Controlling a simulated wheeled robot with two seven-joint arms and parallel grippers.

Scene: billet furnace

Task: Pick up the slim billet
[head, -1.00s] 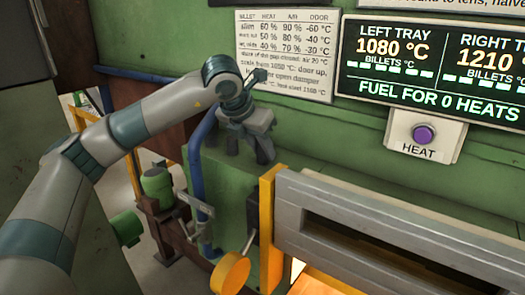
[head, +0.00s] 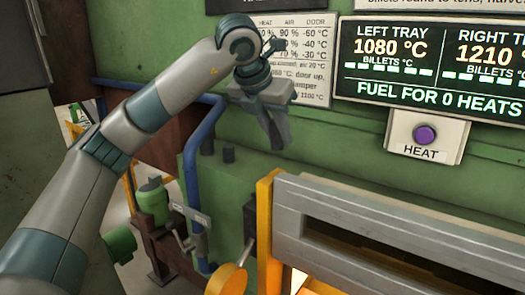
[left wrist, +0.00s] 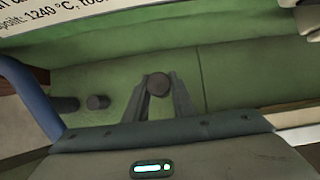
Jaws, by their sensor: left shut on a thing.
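My left gripper (head: 277,142) is above the green ledge beside the furnace, fingers pointing down. In the left wrist view its two fingers are closed on a dark, round-topped billet (left wrist: 158,83), which I take to be the slim billet. Only its round end shows there; in the head view the fingers hide most or all of it. Two other dark billets stand upright on the ledge to the left, one nearer (head: 229,155) and one farther left (head: 207,145). They also show in the left wrist view, nearer (left wrist: 98,101) and farther (left wrist: 65,104). My right gripper is not in view.
The furnace front (head: 350,225), with a yellow post (head: 265,230) and a glowing opening, stands at lower right. A blue pipe (head: 190,150) rises left of the ledge. A purple HEAT button (head: 425,135) and a lit display (head: 430,75) are on the wall.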

